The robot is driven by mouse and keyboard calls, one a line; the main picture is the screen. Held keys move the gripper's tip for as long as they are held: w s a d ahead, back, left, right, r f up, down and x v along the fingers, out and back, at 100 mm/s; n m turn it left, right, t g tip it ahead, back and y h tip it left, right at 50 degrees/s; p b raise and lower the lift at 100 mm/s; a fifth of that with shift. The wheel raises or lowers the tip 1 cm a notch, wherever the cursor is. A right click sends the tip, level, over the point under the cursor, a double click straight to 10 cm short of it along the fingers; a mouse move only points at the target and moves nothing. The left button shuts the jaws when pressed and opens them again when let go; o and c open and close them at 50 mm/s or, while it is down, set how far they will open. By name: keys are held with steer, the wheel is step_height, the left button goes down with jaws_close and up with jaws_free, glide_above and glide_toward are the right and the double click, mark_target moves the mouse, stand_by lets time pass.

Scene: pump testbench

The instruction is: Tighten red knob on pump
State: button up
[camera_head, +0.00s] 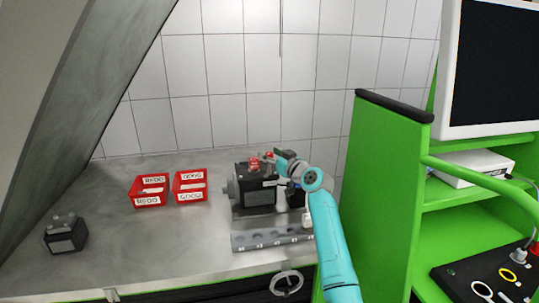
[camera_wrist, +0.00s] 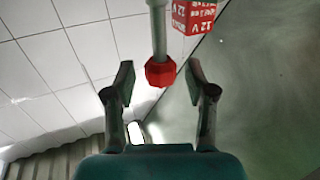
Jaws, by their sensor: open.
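The dark pump (camera_head: 258,190) stands on the grey bench with small red knobs on top. One red knob (camera_head: 254,164) is at its upper left, and another red part shows just beside my gripper (camera_head: 279,159). In the wrist view a faceted red knob (camera_wrist: 160,74) sits on the end of a grey stem. My open gripper (camera_wrist: 160,88) has one finger on each side of that knob, with visible gaps. The fingers do not appear to touch it. My arm partly hides the pump's right side in the head view.
Two red bins, one left (camera_head: 150,192) and one right (camera_head: 190,187), stand left of the pump. A grey rack (camera_head: 270,238) lies in front of it. A dark block (camera_head: 66,235) is at far left. A green cabinet wall (camera_head: 377,190) rises close to my arm's right.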

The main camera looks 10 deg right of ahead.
steer(key=shift+w+a, duration=0.15)
steer(key=shift+w, duration=0.2)
jaws_close()
